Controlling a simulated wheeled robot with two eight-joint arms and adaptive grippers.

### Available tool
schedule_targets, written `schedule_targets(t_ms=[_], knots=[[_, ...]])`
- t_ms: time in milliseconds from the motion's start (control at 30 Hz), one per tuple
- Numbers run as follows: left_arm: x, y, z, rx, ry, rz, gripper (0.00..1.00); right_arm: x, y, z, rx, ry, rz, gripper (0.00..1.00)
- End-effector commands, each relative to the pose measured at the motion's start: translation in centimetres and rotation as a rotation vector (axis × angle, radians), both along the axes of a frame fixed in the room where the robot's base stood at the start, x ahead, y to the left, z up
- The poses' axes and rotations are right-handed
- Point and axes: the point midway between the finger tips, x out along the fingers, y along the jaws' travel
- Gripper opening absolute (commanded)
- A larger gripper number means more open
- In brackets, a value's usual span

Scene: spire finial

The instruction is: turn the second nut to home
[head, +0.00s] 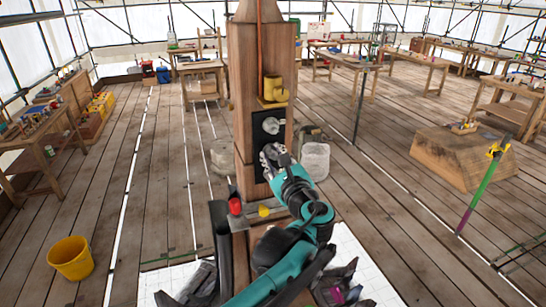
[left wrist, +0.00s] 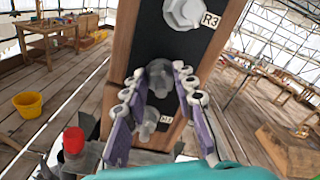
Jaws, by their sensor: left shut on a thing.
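A black plate (head: 262,136) is fixed to the front of the wooden spire post (head: 243,80). It carries grey nuts in a column. In the left wrist view the top nut (left wrist: 183,12) is beside a label reading R3. The middle nut (left wrist: 160,78) is between the fingers of my left gripper (left wrist: 163,84), which is shut on it. A lower nut (left wrist: 147,118) shows between the finger bases, beside a label that is hard to read. In the head view my left gripper (head: 273,157) covers the plate's lower part. My right gripper is not in view.
A yellow fitting (head: 273,90) is on the post above the plate. A red-topped item (head: 235,205) and a small yellow one (head: 264,211) are at the post's foot. A yellow bucket (head: 71,258) stands on the floor at left. A wooden block (head: 460,158) is at right.

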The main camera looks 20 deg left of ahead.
Motion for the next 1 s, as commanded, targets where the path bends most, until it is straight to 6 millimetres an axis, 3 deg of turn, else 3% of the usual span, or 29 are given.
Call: schedule_targets(t_ms=[833,867,900,1000], knots=[[-0.03,-0.06,-0.2,0.105,0.076,0.0,0.0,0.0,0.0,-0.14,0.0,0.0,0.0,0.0],[-0.03,-0.06,-0.2,0.105,0.076,0.0,0.35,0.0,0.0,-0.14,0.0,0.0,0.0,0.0],[-0.03,-0.05,-0.19,0.105,0.076,0.0,0.45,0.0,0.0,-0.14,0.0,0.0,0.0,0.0],[-0.01,-0.05,-0.14,0.107,0.076,0.0,0.48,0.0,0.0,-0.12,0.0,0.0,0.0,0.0]])
